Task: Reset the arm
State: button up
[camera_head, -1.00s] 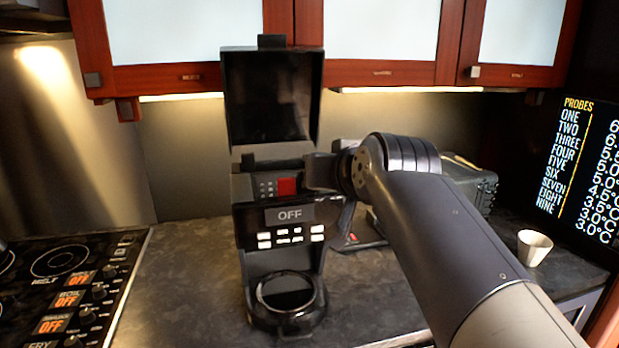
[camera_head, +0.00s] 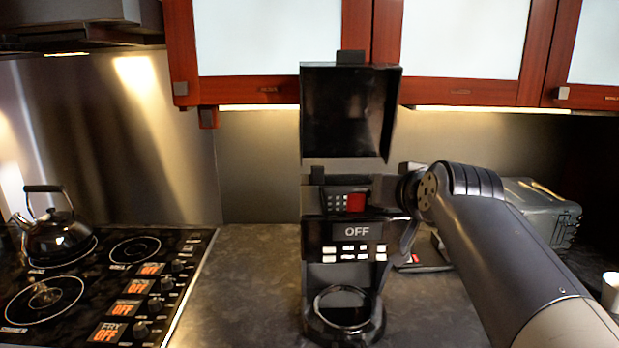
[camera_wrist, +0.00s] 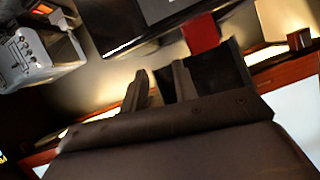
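My arm reaches from the lower right of the head view to the right side of a black coffee machine. The machine (camera_head: 357,232) has its lid (camera_head: 349,110) raised, a red patch on its upper panel and a display reading OFF. My gripper is mostly hidden there, dark against the machine. In the wrist view the two dark fingers of my gripper (camera_wrist: 160,78) stand apart with nothing seen between them. A red block-like part (camera_wrist: 200,36) shows just beyond the fingertips. I cannot tell whether the fingers touch the machine.
A black kettle (camera_head: 57,236) stands on the stove (camera_head: 85,285) at left, whose dials read OFF. Wooden cabinets (camera_head: 455,90) hang above. A grey toaster-like box (camera_head: 541,212) is behind my arm. A white cup (camera_head: 610,291) sits at the right edge. Counter (camera_head: 245,285) left of the machine is clear.

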jog(key=shift+x, duration=2.5)
